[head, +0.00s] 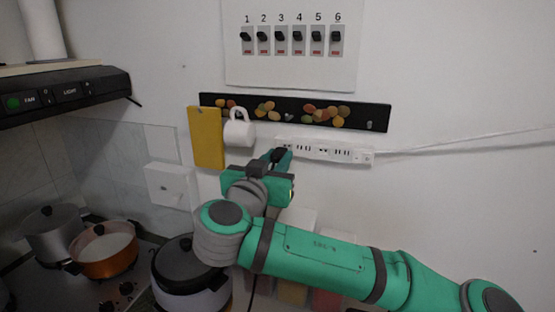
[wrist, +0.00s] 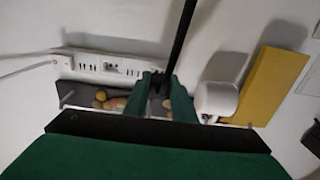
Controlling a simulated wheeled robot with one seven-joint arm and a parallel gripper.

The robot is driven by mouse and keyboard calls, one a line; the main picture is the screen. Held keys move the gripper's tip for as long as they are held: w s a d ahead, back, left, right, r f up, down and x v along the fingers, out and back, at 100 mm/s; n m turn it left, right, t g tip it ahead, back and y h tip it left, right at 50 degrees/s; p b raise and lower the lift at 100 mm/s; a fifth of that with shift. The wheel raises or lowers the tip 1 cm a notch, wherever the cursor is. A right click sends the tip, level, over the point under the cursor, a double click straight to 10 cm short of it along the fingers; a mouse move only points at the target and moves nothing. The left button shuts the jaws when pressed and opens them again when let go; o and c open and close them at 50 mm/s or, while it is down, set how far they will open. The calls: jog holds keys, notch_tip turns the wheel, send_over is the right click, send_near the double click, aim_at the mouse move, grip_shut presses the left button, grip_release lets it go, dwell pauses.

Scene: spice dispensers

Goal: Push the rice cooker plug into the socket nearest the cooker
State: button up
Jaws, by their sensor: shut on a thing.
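The rice cooker (head: 188,268), pale with a dark lid, stands at the lower left of centre in the head view. The white power strip (head: 335,152) with several sockets is on the wall; it also shows at the left in the wrist view (wrist: 90,66). My gripper (head: 280,155) is at the strip's left end, the end nearest the cooker. In the wrist view its green fingers (wrist: 163,92) are shut on the dark plug, which they mostly hide. The black cord (wrist: 183,32) runs up from between them. I cannot tell whether the plug touches the socket.
A dark rack (head: 375,118) with coloured pebbles is above the strip. A white mug (head: 239,132) and a yellow board (head: 207,138) hang left of my gripper. A switch panel (head: 291,70) is higher up. An orange pot (head: 104,250) sits on the stove.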

jog(key=shift+w+d, duration=0.1)
jog(key=shift+w, duration=0.25)
jog(key=shift+w, duration=0.1)
jog(key=shift+w+d, duration=0.1)
jog(key=shift+d, duration=0.05)
dwell(0.3)
jog(key=shift+w+d, duration=0.15)
jog(key=shift+w, duration=0.45)
jog(key=o, duration=1.1)
jog(key=shift+o, duration=0.2)
jog(key=shift+w, duration=0.1)
